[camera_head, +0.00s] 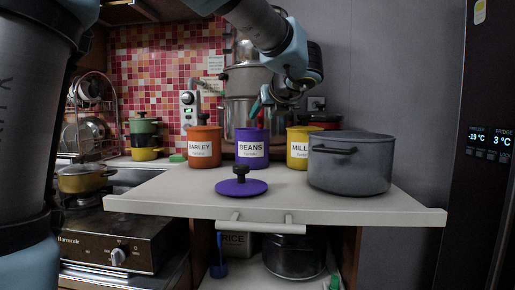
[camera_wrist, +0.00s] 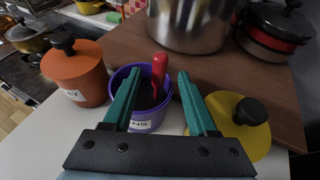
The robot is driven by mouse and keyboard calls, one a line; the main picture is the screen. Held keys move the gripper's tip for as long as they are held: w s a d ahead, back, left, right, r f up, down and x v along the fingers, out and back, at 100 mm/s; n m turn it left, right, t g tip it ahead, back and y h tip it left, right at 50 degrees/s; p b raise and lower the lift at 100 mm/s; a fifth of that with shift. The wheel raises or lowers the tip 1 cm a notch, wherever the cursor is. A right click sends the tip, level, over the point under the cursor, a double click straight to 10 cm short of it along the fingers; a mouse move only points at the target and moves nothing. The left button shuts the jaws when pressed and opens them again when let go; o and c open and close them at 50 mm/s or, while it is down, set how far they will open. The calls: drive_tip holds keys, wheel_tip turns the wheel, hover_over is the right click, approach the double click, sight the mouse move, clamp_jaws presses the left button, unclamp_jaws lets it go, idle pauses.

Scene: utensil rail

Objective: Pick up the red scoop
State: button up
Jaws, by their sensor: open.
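The red scoop (camera_wrist: 159,68) stands handle-up in the open purple canister labelled BEANS, whose rim and wall (camera_wrist: 138,125) show in the wrist view. In the head view the purple canister (camera_head: 251,147) stands between the orange and yellow canisters; the scoop is hard to make out there behind my gripper. My gripper (camera_wrist: 156,80) is open, its two green fingers reaching over the canister, one on each side of the red handle and apart from it. In the head view my gripper (camera_head: 262,108) is just above the canister. The scoop's lower end is hidden inside the canister.
An orange BARLEY canister (camera_head: 203,147) stands left and a yellow canister (camera_head: 298,148) right, both close by. A purple lid (camera_head: 241,187) lies in front. A large grey pot (camera_head: 350,165) stands on the right. Metal pots (camera_head: 246,95) stand behind. The front left shelf is clear.

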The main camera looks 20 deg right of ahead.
drive_tip(key=p+x, duration=0.1)
drive_tip(key=x, duration=0.5)
drive_tip(key=shift+w, duration=0.3)
drive_tip(key=shift+c, duration=0.3)
clamp_jaws()
